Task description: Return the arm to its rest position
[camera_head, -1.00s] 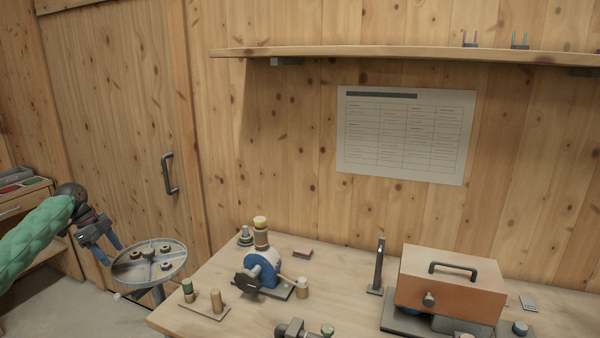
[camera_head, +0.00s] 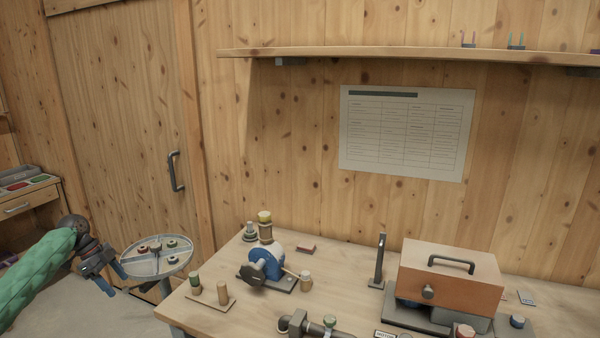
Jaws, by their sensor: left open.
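My left arm in a green padded sleeve comes in from the left edge. Its left gripper (camera_head: 114,282) has blue fingers that stand apart, with nothing seen between them. It hangs just left of the round grey tray stand (camera_head: 176,268), near its rim; whether it touches the rim I cannot tell. Several small parts lie in the divided tray. My right gripper is not in view.
A wooden workbench (camera_head: 240,318) carries a blue-and-grey hand-cranked device (camera_head: 268,262), a peg board (camera_head: 208,302), a dark pipe fitting (camera_head: 310,326) and a copper-coloured box with a handle (camera_head: 450,278). A drawer cabinet (camera_head: 28,205) stands at far left. A shelf (camera_head: 400,54) runs along the wall.

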